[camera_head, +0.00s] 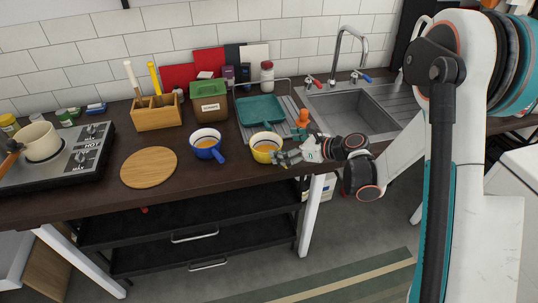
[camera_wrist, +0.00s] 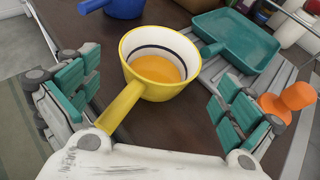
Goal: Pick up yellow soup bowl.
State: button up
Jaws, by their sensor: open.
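The yellow soup bowl (camera_head: 266,147) stands upright near the front edge of the dark counter. It has a white inside with a dark ring, orange content and a yellow handle. My gripper (camera_head: 284,156) is at its right front side in the head view, partly overlapping it. In the wrist view the yellow soup bowl (camera_wrist: 158,62) lies ahead, between the spread fingers of my gripper (camera_wrist: 150,105). Its handle points back toward the palm, its end close to the palm's edge. The fingers are open, with nothing held. I cannot tell whether the handle touches the palm.
A blue bowl with a handle (camera_head: 207,145) stands to the left. A teal pan (camera_head: 260,110) lies behind on a drying rack, with an orange object (camera_head: 302,118) beside it. A round wooden board (camera_head: 148,168) lies further left. The sink (camera_head: 355,108) is at the right.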

aim_at(270, 144)
jog(key=shift+b+x, duration=1.2)
jog(key=shift+x, duration=1.9)
jog(key=shift+d, duration=0.1)
jog(key=c, duration=1)
